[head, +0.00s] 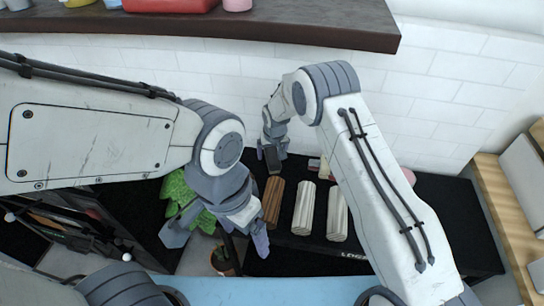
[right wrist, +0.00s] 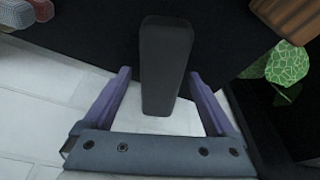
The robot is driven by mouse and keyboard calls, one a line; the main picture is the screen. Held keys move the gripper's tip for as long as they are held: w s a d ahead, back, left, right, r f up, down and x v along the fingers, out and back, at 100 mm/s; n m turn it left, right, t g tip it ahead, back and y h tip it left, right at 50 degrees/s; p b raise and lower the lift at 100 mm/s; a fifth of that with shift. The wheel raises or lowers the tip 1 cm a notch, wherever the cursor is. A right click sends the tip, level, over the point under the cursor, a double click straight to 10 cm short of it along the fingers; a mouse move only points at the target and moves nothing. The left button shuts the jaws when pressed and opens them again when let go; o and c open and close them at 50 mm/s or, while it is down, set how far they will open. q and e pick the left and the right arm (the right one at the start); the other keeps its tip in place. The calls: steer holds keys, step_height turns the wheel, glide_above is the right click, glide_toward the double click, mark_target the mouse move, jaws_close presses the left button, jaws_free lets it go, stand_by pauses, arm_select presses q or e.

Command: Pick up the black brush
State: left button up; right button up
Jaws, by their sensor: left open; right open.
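The black brush (right wrist: 166,65) shows in the right wrist view as a dark upright block between the two purple fingers of my right gripper (right wrist: 165,95). The fingers are open, with gaps visible on both sides of it. In the head view the brush (head: 272,159) is a small dark block at the back of the black surface, just below my right gripper (head: 273,146). My left gripper (head: 217,230) is open and empty, nearer the front, left of the ridged bundles and in front of the plant. The brush's underside is hidden.
A brown ridged bundle (head: 273,203) and two cream ones (head: 304,208) (head: 337,212) lie on the black surface (head: 440,205). A leafy plant (head: 180,190) stands at left. A dark shelf (head: 300,28) overhangs the white brick wall behind.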

steer(key=c, duration=1.3)
jaws_close()
steer(key=shift+r, duration=0.15)
